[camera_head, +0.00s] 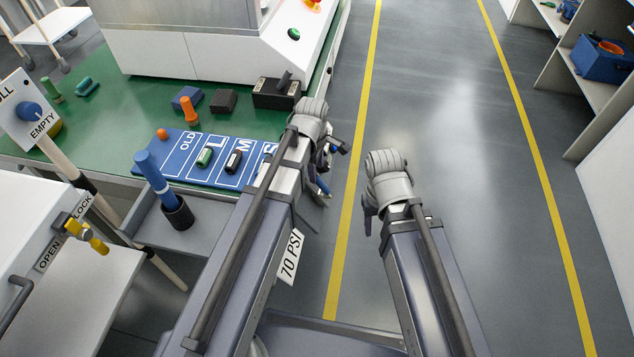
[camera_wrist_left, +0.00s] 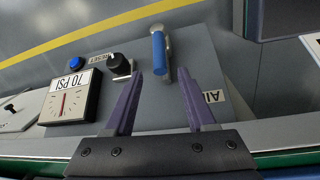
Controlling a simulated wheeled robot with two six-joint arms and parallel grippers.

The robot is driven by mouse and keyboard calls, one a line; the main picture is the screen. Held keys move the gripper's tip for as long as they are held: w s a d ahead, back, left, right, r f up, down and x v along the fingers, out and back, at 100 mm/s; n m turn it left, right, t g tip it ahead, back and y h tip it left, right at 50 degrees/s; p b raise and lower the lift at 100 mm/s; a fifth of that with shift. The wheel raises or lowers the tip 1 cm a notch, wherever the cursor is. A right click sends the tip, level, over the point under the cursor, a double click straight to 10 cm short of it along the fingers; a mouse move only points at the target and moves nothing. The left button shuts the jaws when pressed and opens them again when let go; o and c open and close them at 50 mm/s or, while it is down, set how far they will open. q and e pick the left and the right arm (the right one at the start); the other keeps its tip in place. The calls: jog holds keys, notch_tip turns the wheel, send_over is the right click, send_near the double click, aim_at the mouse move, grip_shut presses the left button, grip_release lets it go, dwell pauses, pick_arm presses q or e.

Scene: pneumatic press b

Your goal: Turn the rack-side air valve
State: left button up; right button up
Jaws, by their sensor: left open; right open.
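In the left wrist view, a lever with a blue handle (camera_wrist_left: 159,52) and a grey metal arm stands on a grey panel (camera_wrist_left: 200,45), near a partly hidden label starting "AI" (camera_wrist_left: 213,97). My left gripper (camera_wrist_left: 161,76) is open. Its purple fingers point at the blue handle, whose near end shows between the fingertips; I cannot tell whether they touch it. In the head view the left gripper (camera_head: 328,160) is at the green table's right end, and my forearm hides most of the panel. My right gripper (camera_head: 370,205) is over the aisle floor, mostly hidden behind its wrist.
A 70 PSI gauge (camera_wrist_left: 69,97), a black RESET knob (camera_wrist_left: 120,64) and a blue button (camera_wrist_left: 77,63) sit beside the lever. The green table (camera_head: 110,115) holds a blue mat (camera_head: 180,178) and small parts. The yellow-lined aisle (camera_head: 450,130) is clear to the right.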

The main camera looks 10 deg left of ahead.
aim_at(322, 186)
pick_arm(q)
jog(key=f+b, duration=0.1)
jog(key=f, duration=0.1)
jog(key=f+b, duration=0.4)
jog(key=shift+w, duration=0.3)
jog(key=shift+c, duration=0.3)
grip_shut()
dwell(0.8)
